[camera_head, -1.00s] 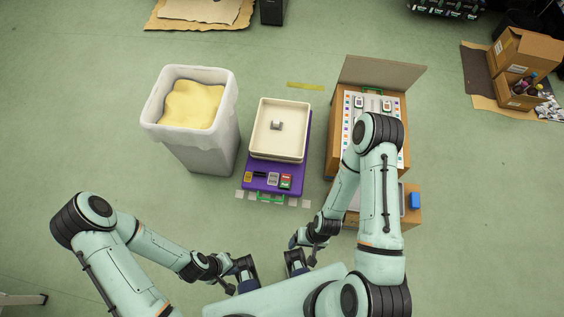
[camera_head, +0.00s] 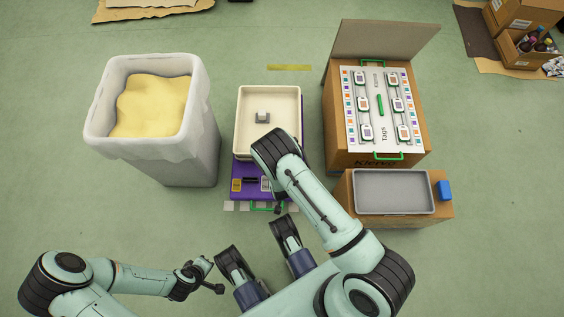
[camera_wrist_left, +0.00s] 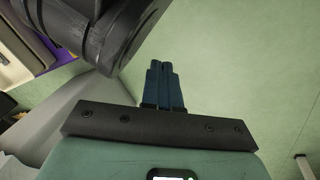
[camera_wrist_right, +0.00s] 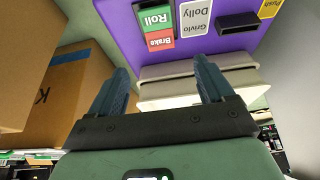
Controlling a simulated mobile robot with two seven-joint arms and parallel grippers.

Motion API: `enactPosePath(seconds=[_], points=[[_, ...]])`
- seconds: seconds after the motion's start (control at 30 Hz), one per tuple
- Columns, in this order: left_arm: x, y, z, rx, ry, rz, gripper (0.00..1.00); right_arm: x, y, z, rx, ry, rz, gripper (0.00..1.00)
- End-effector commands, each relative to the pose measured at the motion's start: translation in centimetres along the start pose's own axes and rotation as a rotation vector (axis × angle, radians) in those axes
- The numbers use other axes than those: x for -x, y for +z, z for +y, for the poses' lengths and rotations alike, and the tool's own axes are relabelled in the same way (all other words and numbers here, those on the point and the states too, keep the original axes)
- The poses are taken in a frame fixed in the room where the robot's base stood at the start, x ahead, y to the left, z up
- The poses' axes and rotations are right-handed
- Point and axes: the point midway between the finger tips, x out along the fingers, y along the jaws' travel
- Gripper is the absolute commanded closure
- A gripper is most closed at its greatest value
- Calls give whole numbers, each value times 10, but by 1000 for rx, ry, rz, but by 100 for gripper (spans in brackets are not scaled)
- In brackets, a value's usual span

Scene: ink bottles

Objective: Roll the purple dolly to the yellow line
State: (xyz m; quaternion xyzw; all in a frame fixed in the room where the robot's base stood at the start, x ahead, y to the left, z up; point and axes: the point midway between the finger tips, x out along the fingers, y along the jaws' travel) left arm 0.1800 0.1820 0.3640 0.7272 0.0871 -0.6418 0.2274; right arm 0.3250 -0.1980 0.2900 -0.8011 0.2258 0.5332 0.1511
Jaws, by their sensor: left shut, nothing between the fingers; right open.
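The purple dolly (camera_head: 249,182) stands on the floor in the head view, carrying a cream tray (camera_head: 238,125) with a small grey block (camera_head: 262,117). A green handle (camera_head: 262,209) is at its near edge. The yellow line (camera_head: 290,67) lies a short gap beyond the dolly. My right arm covers its near right part and hides my right gripper there. In the right wrist view, my open, empty right gripper (camera_wrist_right: 158,80) faces the purple deck (camera_wrist_right: 190,46), with green Roll (camera_wrist_right: 155,19) and red Brake (camera_wrist_right: 160,41) labels. My shut, empty left gripper (camera_wrist_left: 163,68) is over bare floor.
A grey bin (camera_head: 190,150) with yellow contents stands close left of the dolly. On the right are a cardboard box (camera_head: 345,155) with a tag board and a grey tray (camera_head: 395,207) on a lower box. Pale squares (camera_head: 229,206) mark the floor at the dolly's near edge.

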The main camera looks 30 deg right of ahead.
Motion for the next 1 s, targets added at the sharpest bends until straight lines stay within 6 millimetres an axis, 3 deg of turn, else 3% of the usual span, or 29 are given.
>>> enactPosePath(seconds=[0.2, 0.5, 0.7, 0.97, 1.0], points=[[-25, 33, -27, 31, -50, -110, 100, -51, 2, 1, -1, 2, -3, 19], [-38, 70, -54, 69, -103, -233, 100, -100, 2, 1, 1, 1, -3, 19], [-40, 79, -60, 78, -117, -265, 100, -112, 2, 1, 0, 1, -2, 19], [-39, 80, -60, 79, -118, -267, 100, -113, 2, 1, 1, 1, -3, 19], [-39, 80, -60, 79, -118, -267, 100, -113, 2, 1, 1, 1, -3, 29]])
